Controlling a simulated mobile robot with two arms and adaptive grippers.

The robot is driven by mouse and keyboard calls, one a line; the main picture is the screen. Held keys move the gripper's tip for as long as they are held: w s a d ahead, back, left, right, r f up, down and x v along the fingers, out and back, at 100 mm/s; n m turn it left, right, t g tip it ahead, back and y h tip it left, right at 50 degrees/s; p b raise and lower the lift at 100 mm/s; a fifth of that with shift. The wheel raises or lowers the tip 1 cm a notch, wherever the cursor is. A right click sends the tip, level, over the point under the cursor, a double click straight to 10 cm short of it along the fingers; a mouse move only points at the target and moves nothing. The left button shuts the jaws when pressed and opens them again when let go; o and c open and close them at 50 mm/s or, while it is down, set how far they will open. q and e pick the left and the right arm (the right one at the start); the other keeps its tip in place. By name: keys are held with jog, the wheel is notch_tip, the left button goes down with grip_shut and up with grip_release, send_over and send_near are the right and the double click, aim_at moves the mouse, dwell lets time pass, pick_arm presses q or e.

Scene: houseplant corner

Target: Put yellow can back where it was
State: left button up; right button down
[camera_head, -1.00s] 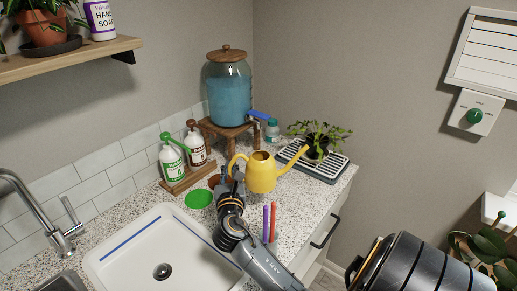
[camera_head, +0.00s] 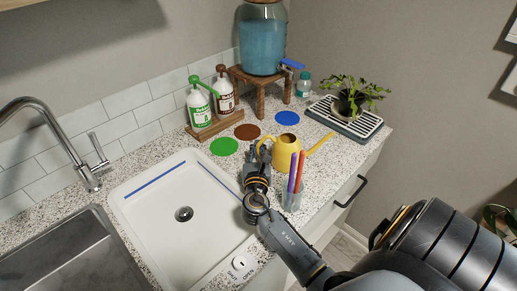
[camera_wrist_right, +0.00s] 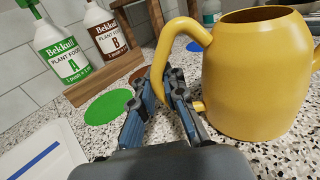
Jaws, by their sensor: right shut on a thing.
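The yellow watering can (camera_head: 285,154) is upright at the right part of the counter, behind the pen cup, with its spout to the right. In the right wrist view the can (camera_wrist_right: 252,80) fills the right side. My right gripper (camera_head: 260,152) is shut on its handle (camera_wrist_right: 188,31); the fingers (camera_wrist_right: 162,88) lie on both sides of the handle's lower end. The can's base is close to the counter; I cannot tell whether it touches. Behind it lie a blue disc (camera_head: 287,118), a brown disc (camera_head: 247,132) and a green disc (camera_head: 224,147), all bare. My left gripper is not in view.
A cup with pens (camera_head: 292,198) stands just in front of the can. Plant food bottles (camera_head: 198,107), a blue dispenser on a wooden stand (camera_head: 262,77) and a potted plant on a rack (camera_head: 350,104) stand behind. The sink (camera_head: 184,205) is to the left.

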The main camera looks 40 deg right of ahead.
jog(key=shift+f, duration=0.15)
jog(key=c, duration=1.4)
grip_release()
jog(key=shift+s+r, duration=0.1)
jog(key=shift+r, duration=0.15)
jog(key=b+v, duration=0.1)
jog(key=v, duration=0.6)
jog(key=shift+s+a, duration=0.15)
